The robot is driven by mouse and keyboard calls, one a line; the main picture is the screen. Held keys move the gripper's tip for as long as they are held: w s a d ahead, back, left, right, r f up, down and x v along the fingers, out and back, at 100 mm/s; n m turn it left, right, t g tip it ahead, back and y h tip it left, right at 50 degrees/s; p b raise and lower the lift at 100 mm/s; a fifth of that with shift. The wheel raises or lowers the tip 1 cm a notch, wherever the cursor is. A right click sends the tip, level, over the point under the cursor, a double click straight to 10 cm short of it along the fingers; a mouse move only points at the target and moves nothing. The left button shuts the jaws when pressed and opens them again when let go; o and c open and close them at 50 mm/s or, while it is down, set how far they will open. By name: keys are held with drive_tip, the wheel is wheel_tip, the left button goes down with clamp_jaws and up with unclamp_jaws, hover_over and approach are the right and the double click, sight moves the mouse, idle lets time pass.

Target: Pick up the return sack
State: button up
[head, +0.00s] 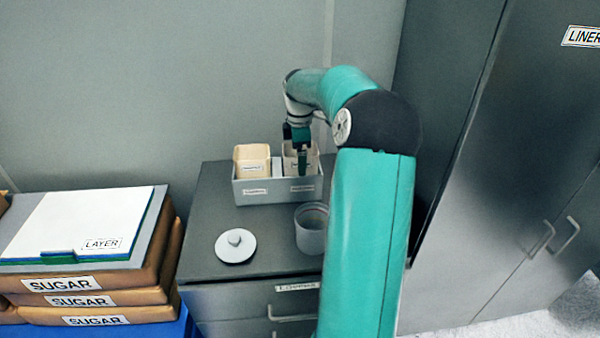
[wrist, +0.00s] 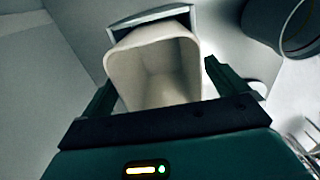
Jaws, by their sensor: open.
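Two open beige sacks stand side by side in a grey two-part holder (head: 240,192) on the dark cabinet. The left sack (head: 252,160) and the right sack (head: 290,166) carry small labels too small to read, so I cannot tell which is the return sack. My gripper (head: 300,150) points down at the right sack, hiding part of it. In the wrist view, my gripper (wrist: 160,74) is open, with one finger on each side of an empty-looking beige sack (wrist: 155,75). I cannot tell whether the fingers touch it.
A grey round pot (head: 312,238) stands open in front of the holder, close to my arm. Its likely lid, a pale knobbed disc (head: 236,246), lies to the left. Sugar sacks (head: 90,300) under a white board (head: 80,222) are stacked at left. A tall dark cupboard (head: 500,170) stands right.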

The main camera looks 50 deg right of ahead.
drive_tip(key=shift+s, duration=0.15)
drive_tip(key=c, duration=1.5)
drive_tip(key=shift+r, duration=0.1)
